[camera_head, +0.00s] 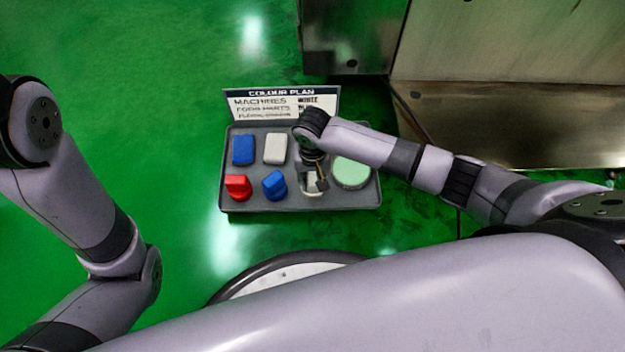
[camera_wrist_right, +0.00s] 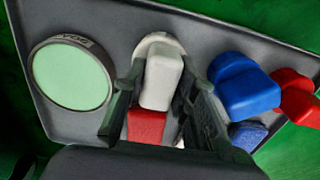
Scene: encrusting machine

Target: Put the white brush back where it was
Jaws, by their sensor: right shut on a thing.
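The white brush (camera_head: 311,191) is at the front edge of the grey tray (camera_head: 245,208), between the blue brush (camera_head: 274,185) and the round green pad (camera_head: 352,172). My right gripper (camera_head: 315,180) is shut on it from above and partly hides it. In the right wrist view the white brush (camera_wrist_right: 162,78) has its block-shaped handle between the two fingers (camera_wrist_right: 158,100). Its rounded base is at or close to the tray surface; I cannot tell whether it touches. My left gripper is not in view; only my left arm shows.
The tray also holds a red brush (camera_head: 238,187), a blue block (camera_head: 243,150) and a white block (camera_head: 275,149). A red block (camera_wrist_right: 147,127) sits close to my right fingers. A sign (camera_head: 280,103) stands behind the tray. Metal machinery (camera_head: 500,110) is at back right.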

